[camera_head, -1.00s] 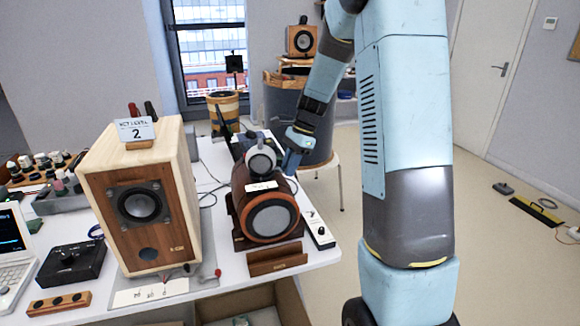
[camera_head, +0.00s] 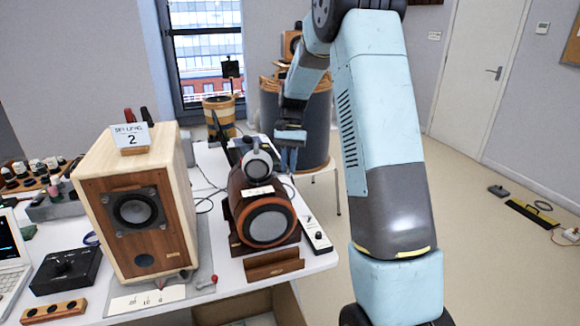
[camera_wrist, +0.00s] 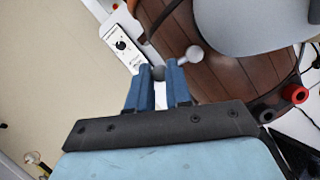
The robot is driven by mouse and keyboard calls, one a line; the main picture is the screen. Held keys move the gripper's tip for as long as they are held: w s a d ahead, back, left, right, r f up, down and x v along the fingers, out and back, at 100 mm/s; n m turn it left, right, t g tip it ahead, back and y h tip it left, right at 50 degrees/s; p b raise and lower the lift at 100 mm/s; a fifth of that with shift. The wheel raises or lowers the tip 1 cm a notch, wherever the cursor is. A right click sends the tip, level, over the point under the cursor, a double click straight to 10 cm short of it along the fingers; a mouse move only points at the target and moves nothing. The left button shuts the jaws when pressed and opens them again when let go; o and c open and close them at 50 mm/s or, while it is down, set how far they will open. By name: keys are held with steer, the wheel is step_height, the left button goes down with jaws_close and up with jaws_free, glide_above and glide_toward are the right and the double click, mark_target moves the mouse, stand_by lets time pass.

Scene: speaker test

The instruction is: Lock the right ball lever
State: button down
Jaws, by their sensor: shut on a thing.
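The round wooden speaker (camera_head: 238,190) lies on its side on the table, its grey cone facing the head camera. My gripper (camera_head: 288,158) is at its far right side in the head view. In the wrist view, the blue fingers of my gripper (camera_wrist: 166,76) are close together at the brown slatted body (camera_wrist: 178,35).
A large wooden box speaker (camera_head: 163,252) stands left of the round one. A white control strip (camera_head: 316,234) lies on the table to its right, close to the edge. A dark tub (camera_head: 313,125) stands behind my gripper.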

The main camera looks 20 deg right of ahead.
steer(key=shift+w+n+h, duration=0.4)
steer(key=shift+w+n, duration=0.05)
steer(key=shift+n, duration=0.65)
steer(key=c, duration=1)
jaws_free()
steer(key=shift+w, duration=0.1)
steer(key=shift+c, duration=0.2)
steer(key=v, duration=1.3)
steer(key=shift+w+r, duration=0.25)
steer(key=shift+w, duration=0.1)
steer(key=shift+a, duration=0.1)
